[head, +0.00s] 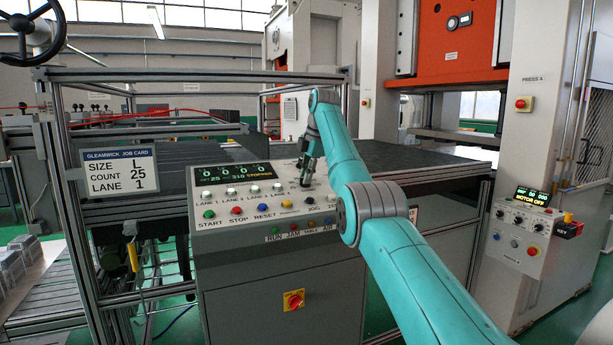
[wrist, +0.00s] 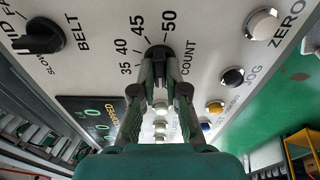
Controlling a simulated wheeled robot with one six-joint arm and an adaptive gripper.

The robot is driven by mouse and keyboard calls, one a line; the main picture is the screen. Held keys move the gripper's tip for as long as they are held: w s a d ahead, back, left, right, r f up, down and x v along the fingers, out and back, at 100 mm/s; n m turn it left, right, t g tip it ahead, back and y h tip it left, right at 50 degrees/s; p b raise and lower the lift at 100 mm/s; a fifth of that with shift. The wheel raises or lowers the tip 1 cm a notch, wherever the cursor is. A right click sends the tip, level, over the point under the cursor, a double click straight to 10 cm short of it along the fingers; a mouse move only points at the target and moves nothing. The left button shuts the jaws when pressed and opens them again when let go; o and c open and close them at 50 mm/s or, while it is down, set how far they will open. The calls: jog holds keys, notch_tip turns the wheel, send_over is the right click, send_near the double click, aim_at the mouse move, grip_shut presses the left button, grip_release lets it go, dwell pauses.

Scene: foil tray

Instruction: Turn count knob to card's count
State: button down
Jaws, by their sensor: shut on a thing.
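The job card (head: 121,170) at the left in the head view reads SIZE L, COUNT 25, LANE 1. The black count knob (wrist: 158,52) is in the upper middle of the wrist view, beside the word COUNT. The scale marks 35, 40, 45 and 50 show around its far side; lower marks are hidden behind my fingers. I cannot tell exactly where its pointer stands. My gripper (wrist: 159,78) is shut on the knob, one finger on each side. In the head view my gripper (head: 306,180) is at the right of the sloping panel and hides the knob.
The panel's display (head: 238,174) shows several zeros; its small lower line is hard to read. A belt knob (wrist: 40,38) is at the wrist view's upper left. A black button (wrist: 233,77) and a white ZERO button (wrist: 262,24) lie close on the right.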

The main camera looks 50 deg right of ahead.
jog(key=shift+n, duration=0.6)
jog(key=c, duration=1.2)
grip_release()
